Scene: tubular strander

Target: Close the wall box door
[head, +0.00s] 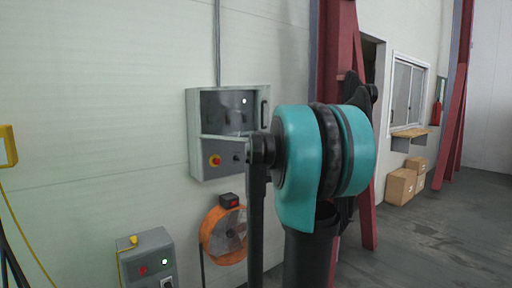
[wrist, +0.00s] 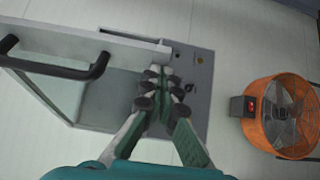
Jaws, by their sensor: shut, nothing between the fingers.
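The grey wall box (head: 218,172) is mounted on the white wall, left of my arm in the head view. Its windowed door (head: 230,137) appears to stand partly open, with a dark handle (head: 264,112) at its right edge. In the wrist view the door (wrist: 85,42) juts out at the left, with its black bar handle (wrist: 62,70) toward the camera. My gripper (wrist: 157,76) is shut and empty, in front of the box (wrist: 205,95) and right of the door handle. I cannot tell whether the fingers touch anything. In the head view my arm hides the gripper.
An orange fan (head: 224,235) is below the box; it also shows in the wrist view (wrist: 284,115). A grey control box (head: 148,260) stands at the lower left. A red steel column (head: 367,215) rises behind my arm. Cardboard boxes (head: 401,186) stand farther right, with open floor before them.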

